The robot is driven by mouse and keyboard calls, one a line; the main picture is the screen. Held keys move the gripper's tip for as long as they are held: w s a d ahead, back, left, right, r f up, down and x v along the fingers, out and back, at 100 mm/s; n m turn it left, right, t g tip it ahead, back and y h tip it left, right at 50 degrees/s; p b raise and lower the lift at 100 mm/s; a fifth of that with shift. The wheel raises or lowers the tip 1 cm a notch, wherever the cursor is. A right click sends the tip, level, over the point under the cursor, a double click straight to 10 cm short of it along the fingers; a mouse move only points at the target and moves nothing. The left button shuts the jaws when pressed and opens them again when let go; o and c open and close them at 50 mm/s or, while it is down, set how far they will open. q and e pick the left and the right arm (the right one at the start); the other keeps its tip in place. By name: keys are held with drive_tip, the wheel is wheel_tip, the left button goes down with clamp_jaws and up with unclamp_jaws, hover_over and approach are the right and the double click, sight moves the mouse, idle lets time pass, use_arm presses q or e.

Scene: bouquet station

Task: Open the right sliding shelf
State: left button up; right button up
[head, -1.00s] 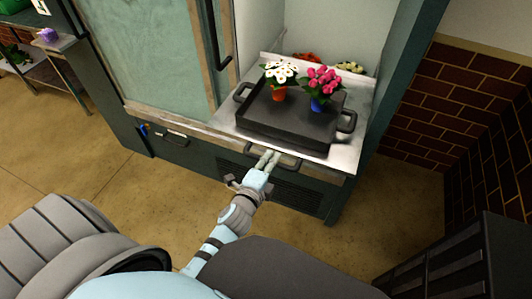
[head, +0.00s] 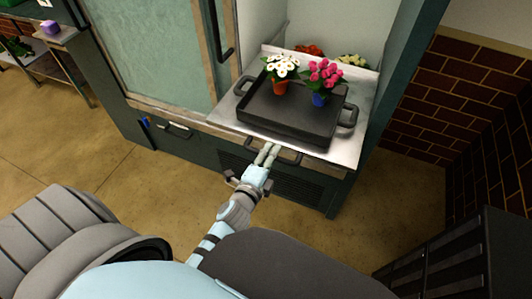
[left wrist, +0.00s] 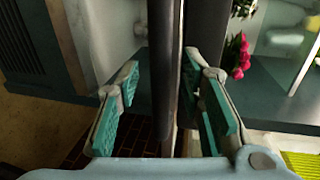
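The right sliding shelf (head: 345,147) is a pale metal shelf in the right bay of the teal cabinet. Its dark bar handle (head: 289,160) is on its front edge. My left gripper (head: 267,153) is at this handle, one finger on either side of it in the head view. In the left wrist view a dark upright bar (left wrist: 164,70) runs between the two teal-padded fingers (left wrist: 165,100). A gap shows on the left side, so the fingers look open around the bar. Whether the right finger touches it is unclear. My right gripper is not in view.
On the shelf is a black tray (head: 265,122) with a white-flowered pot (head: 279,87) and a pink-flowered pot (head: 320,98). A glass door (head: 170,50) covers the left bay. A brick wall (head: 425,110) is on the right. A dark rack (head: 450,265) stands at lower right.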

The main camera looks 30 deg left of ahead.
use_arm(q)
drive_tip(key=v, duration=1.1)
drive_tip(key=shift+s, duration=0.2)
drive_tip(key=shift+r, duration=0.1)
drive_tip(key=s+a+f+n+g+y, duration=0.1)
drive_tip(key=s+a+n+g+y, duration=0.15)
drive_tip(key=a+n, duration=0.35)
drive_tip(key=s+d+f+n+g+h, duration=0.3)
drive_tip(key=s+f+n+g, duration=0.1)
drive_tip(key=s+n+g, duration=0.6)
wheel_tip(320, 180, down, 19)
drive_tip(key=s+a, duration=0.2)
drive_tip(key=s+f+g, duration=0.2)
drive_tip(key=s+f, duration=1.1)
drive_tip(key=s, duration=0.2)
drive_tip(key=shift+f+n, duration=0.3)
